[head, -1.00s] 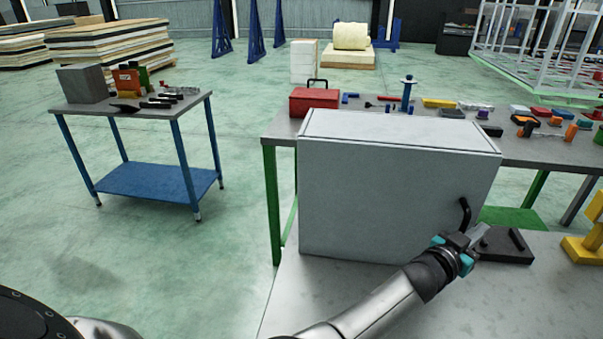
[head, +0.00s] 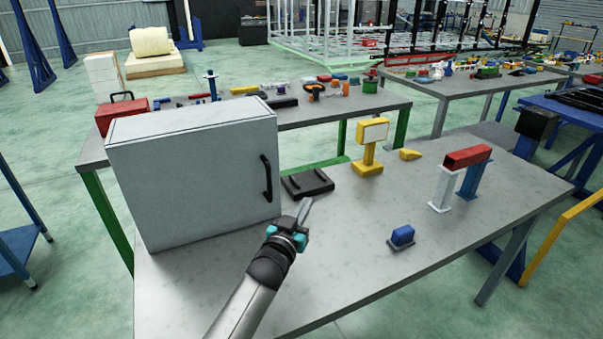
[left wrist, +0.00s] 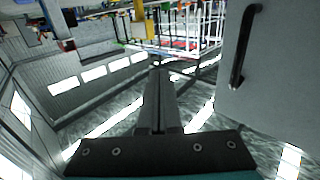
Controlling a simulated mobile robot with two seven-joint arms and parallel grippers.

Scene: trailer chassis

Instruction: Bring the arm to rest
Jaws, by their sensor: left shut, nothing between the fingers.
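My left gripper (head: 304,213) is shut and empty. It is in front of the grey cabinet (head: 190,180), to the right of its lower right corner and above the table (head: 330,270). In the left wrist view the closed fingers (left wrist: 159,100) show in the middle with nothing between them. The cabinet door is closed, with a black handle (head: 267,178) on its right side; the handle also shows at the upper right of the left wrist view (left wrist: 243,45). The gripper is apart from the handle. My right gripper is not in view.
A dark flat tray (head: 307,183) lies beside the cabinet. A yellow stand (head: 370,146), a red block (head: 467,156) across two posts and a blue block (head: 402,236) stand farther right. A tool-covered bench (head: 395,107) is behind. The table's front middle is clear.

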